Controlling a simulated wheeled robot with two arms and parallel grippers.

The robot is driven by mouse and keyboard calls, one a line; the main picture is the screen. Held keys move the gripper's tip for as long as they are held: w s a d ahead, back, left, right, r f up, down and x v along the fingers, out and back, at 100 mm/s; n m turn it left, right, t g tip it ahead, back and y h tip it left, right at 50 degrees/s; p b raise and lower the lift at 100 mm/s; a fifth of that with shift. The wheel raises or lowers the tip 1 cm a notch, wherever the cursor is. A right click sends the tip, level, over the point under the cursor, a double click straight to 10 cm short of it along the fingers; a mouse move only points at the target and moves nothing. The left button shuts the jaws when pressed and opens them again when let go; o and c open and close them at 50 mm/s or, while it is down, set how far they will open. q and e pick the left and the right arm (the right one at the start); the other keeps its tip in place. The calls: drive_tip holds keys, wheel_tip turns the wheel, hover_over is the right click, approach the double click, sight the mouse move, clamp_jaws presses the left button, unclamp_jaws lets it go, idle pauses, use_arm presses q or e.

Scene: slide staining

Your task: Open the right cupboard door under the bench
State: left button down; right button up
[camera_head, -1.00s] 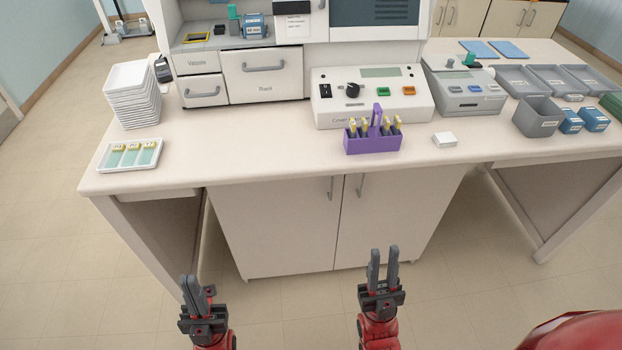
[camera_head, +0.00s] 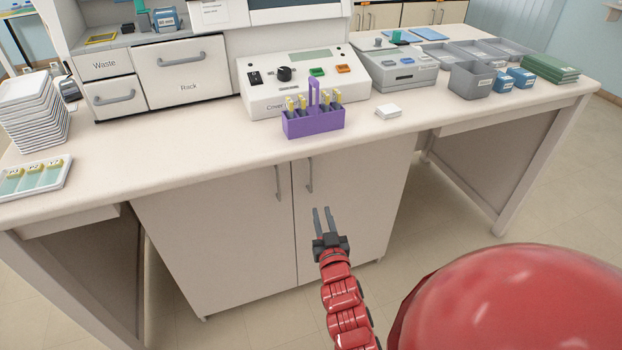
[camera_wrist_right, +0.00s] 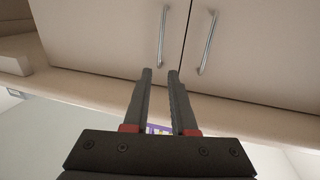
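The right cupboard door (camera_head: 350,220) under the bench is closed, with an upright bar handle (camera_head: 309,175) near its left edge. The left door (camera_head: 215,240) beside it is also closed, with its own handle (camera_head: 278,182). My right gripper (camera_head: 322,208) is open and empty in front of the right door, below its handle in the picture. The right wrist view looks inverted; there the right door's handle (camera_wrist_right: 162,35) shows on the left, apart from the open fingers (camera_wrist_right: 160,72). My left gripper is not in view.
The bench top (camera_head: 210,155) overhangs the doors. On it stand a purple rack (camera_head: 313,122) near the front edge, a small white box (camera_head: 388,111) and a control unit (camera_head: 290,82). A leg (camera_head: 510,185) stands at right, with open space under the bench beside the cupboard.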

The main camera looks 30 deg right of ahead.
sight(311, 175)
drive_tip(key=x, duration=1.6)
drive_tip(key=shift+w+d+p, duration=0.1)
drive_tip(key=shift+w+p, duration=0.2)
drive_tip(key=shift+p, duration=0.1)
drive_tip(key=shift+c, duration=0.3)
clamp_jaws()
idle(0.3)
